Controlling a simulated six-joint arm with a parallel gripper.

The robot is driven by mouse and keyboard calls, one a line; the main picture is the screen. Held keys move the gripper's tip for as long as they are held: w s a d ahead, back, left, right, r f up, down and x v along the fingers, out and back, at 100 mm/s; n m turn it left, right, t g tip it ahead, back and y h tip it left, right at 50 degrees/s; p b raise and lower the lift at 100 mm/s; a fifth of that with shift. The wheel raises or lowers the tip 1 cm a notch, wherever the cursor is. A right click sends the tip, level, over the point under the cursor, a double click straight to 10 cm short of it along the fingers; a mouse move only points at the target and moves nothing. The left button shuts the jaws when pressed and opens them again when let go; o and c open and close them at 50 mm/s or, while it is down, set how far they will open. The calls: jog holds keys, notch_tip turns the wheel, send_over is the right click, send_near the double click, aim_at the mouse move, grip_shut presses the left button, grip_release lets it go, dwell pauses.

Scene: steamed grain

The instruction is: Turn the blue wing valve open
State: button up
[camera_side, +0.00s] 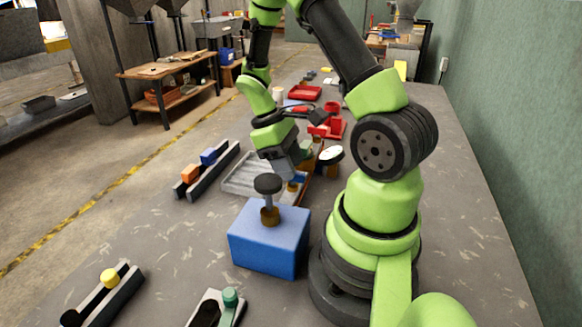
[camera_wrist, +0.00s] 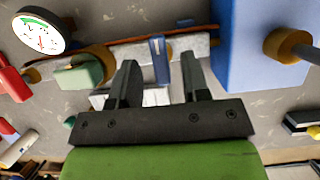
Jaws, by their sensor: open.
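The blue wing valve (camera_wrist: 158,45) shows in the wrist view as a narrow blue wing standing across a pale pipe run, near a brass fitting. In the side view only a small bit of blue (camera_side: 298,178) shows beside my gripper (camera_side: 288,168). In the wrist view my gripper (camera_wrist: 159,62) is open, with one finger on each side of the wing in the picture. Gaps show between the wing and both fingers. I cannot tell whether the fingertips are down at the wing's height.
A blue box (camera_side: 268,240) with a dark knob (camera_side: 267,184) stands close by. Red parts (camera_side: 328,128) lie farther back.

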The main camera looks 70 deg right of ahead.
jog(key=shift+s+f, duration=0.25)
jog(key=shift+f, duration=0.35)
grip_shut()
